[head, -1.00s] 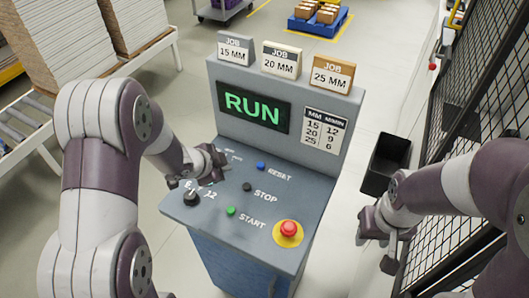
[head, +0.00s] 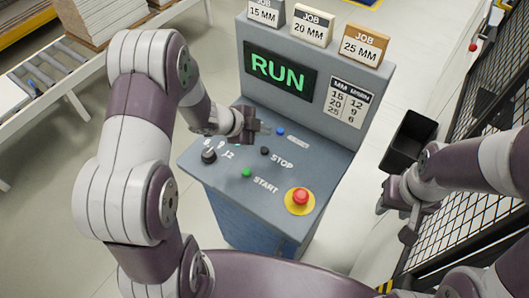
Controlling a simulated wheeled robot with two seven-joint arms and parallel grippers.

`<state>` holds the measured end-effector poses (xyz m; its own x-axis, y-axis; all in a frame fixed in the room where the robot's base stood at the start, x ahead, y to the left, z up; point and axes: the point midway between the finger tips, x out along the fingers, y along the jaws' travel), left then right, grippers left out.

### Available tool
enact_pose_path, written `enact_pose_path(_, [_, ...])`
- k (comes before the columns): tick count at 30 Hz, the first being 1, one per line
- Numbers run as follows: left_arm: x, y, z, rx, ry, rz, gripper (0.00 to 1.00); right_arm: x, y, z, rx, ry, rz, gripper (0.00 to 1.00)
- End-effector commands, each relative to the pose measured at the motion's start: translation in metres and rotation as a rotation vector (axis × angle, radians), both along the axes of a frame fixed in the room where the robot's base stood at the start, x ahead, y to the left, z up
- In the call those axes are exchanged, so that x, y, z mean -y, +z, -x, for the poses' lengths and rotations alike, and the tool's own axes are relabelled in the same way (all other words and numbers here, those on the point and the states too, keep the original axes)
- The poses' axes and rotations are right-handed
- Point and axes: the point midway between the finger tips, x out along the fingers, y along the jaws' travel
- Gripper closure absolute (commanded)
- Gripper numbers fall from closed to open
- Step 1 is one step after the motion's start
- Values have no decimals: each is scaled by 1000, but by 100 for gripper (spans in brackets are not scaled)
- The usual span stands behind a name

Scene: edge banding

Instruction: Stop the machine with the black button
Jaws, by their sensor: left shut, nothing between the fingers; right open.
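The black STOP button (head: 265,151) sits on the sloped top of the grey control console (head: 325,165), left of its STOP label. The console's screen (head: 280,69) shows RUN in green. My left gripper (head: 262,128) is shut and empty over the panel, just behind the black button and apart from it in the picture; its height above the panel is hard to tell. My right gripper (head: 405,225) is open and empty, off the console's right side.
Around the black button are a blue button (head: 281,132), a green START button (head: 246,173), a red emergency button (head: 300,196) and a dark knob (head: 208,156). A black bin (head: 408,143) and a mesh fence (head: 485,95) stand on the right.

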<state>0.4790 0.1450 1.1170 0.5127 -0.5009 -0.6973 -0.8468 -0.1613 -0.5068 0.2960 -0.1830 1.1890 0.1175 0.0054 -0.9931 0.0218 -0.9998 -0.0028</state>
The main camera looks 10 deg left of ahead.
Motion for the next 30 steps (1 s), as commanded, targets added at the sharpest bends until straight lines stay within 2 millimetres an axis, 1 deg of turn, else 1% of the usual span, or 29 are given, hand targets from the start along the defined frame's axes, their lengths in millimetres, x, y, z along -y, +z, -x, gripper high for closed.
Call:
enact_pose_path(1, [0,-16,0,0,0,0,100,0,-16,0,0,0,0,57])
enact_pose_path(6, [0,-41,0,1,1,0,100,0,-42,0,0,0,0,57])
enact_pose_path(11, [0,-55,0,0,1,1,100,0,-52,0,0,0,0,57])
enact_pose_path(14, [0,-58,0,0,1,1,100,0,-54,0,0,0,0,57])
enact_pose_path(30, [0,-58,0,1,1,0,100,0,-53,0,0,0,0,57])
